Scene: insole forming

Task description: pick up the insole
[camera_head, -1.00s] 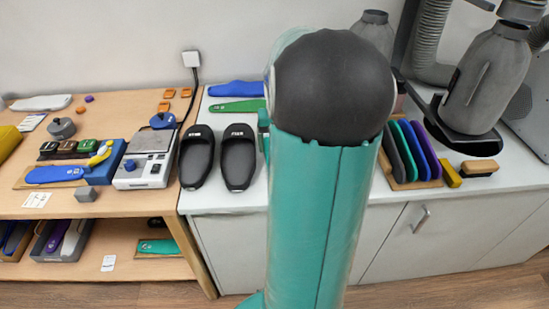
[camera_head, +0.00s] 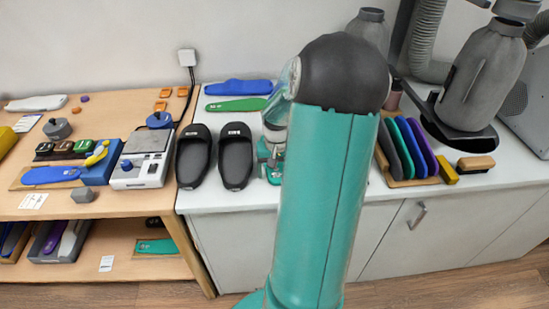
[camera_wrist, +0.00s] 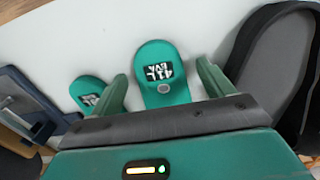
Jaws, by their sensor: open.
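In the wrist view a teal insole (camera_wrist: 157,60) with a black "41L EVA" label lies on the white surface, its rounded end between the two fingers of my gripper (camera_wrist: 162,76). A second teal insole (camera_wrist: 87,90) lies to the left of it, outside the left finger. My gripper is open, with space on either side of the middle insole; I cannot tell its height above it. In the head view my gripper (camera_head: 271,160) is partly hidden by my arm, just right of the black slippers.
A black slipper (camera_wrist: 268,62) stands close to the right finger; both slippers (camera_head: 235,160) show in the head view. A blue insole (camera_head: 238,87) and a green one (camera_head: 237,104) lie behind. A rack of coloured insoles (camera_head: 408,183) stands right of my arm.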

